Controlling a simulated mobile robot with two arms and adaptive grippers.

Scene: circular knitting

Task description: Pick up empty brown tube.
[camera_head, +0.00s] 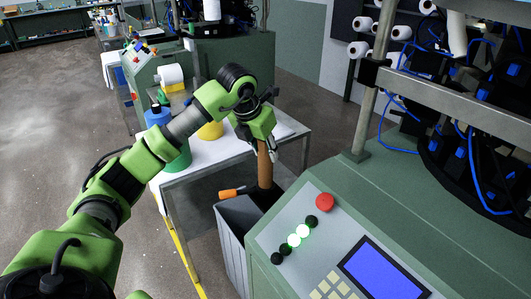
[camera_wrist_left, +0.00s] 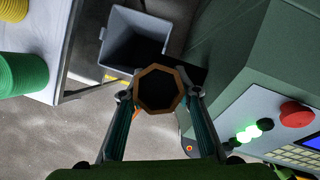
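The brown tube (camera_head: 264,166) is upright in the head view, with its top at my left gripper and its lower end over or in the grey bin's opening. In the left wrist view its open, dark-centred, many-sided end (camera_wrist_left: 141,75) faces the camera between the fingers. My left gripper (camera_head: 266,145) has one finger on each side of the tube near its top; in the left wrist view the fingertips (camera_wrist_left: 160,94) meet its sides. The tube looks empty of yarn. Its lower end is hard to make out. My right gripper is not in view.
The grey bin (camera_head: 232,245) stands between the green machine (camera_head: 330,195) and a white-topped table (camera_head: 215,150) holding blue, green and yellow cones. An orange handle-like thing (camera_head: 231,193) shows at the bin's rim. A red button (camera_head: 325,202) is close by on the machine's panel.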

